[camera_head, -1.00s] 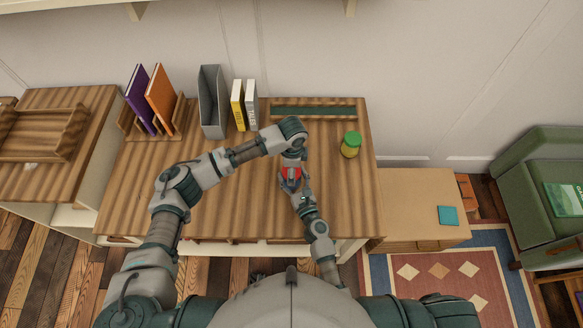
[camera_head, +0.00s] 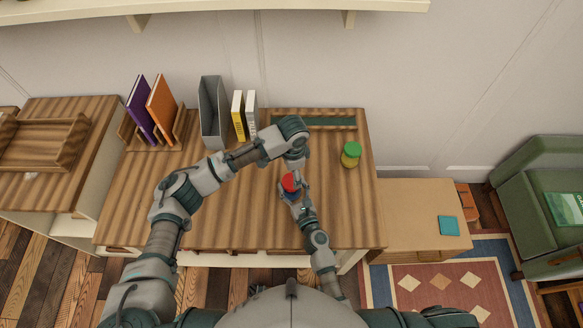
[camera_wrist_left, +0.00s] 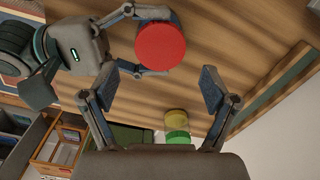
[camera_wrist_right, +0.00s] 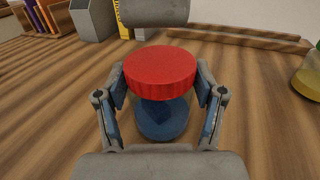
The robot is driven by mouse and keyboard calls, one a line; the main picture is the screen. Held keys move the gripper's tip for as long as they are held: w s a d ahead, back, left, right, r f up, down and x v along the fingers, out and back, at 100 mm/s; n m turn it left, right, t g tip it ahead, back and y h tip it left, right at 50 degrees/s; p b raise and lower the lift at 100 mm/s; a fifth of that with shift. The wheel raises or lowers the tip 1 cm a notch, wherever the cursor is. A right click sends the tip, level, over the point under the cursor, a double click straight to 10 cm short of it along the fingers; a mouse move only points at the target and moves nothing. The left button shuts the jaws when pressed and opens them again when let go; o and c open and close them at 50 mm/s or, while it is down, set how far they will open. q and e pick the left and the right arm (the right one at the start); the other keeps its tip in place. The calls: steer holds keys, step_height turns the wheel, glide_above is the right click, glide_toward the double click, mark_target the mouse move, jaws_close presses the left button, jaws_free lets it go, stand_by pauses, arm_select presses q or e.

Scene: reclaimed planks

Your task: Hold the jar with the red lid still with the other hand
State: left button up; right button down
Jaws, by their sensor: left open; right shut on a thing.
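The jar with the red lid (camera_head: 290,183) stands upright on the wooden table top. In the right wrist view its red lid (camera_wrist_right: 160,72) shows above a bluish body (camera_wrist_right: 163,117) between the fingers. My right gripper (camera_head: 296,196) is shut on the jar's body, below the lid. My left gripper (camera_wrist_left: 168,88) is open and empty above the table, with the red lid beyond its fingertips in the left wrist view. In the head view the left fingers are mostly hidden behind the wrist, just behind the jar.
A jar with a green lid (camera_head: 351,154) stands to the right. Behind are a grey file holder (camera_head: 211,112), yellow and white books (camera_head: 238,115), a rack with purple and orange books (camera_head: 160,108), and a long tray (camera_head: 315,119).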

arm_select(q)
steer(key=n, duration=0.5)
steer(key=shift+d+r, duration=0.15)
steer(key=shift+r, duration=0.1)
arm_select(e)
steer(key=shift+f, duration=0.15)
arm_select(q)
steer(key=n, duration=0.3)
steer(key=shift+r, duration=0.15)
steer(key=n, duration=0.5)
steer(key=shift+r, duration=0.25)
steer(key=n, duration=0.3)
steer(key=shift+r, duration=0.1)
steer(key=n, duration=0.5)
steer(key=shift+r+n, duration=0.2)
steer(key=shift+n, duration=0.1)
steer(key=n, duration=0.3)
steer(key=shift+r, duration=0.15)
steer(key=n, duration=0.4)
steer(key=shift+a+r, duration=0.1)
steer(key=shift+a, duration=0.1)
steer(key=n, duration=0.3)
steer(key=shift+a+r+n, duration=0.1)
steer(key=shift+r+n, duration=0.05)
steer(key=shift+n, duration=0.25)
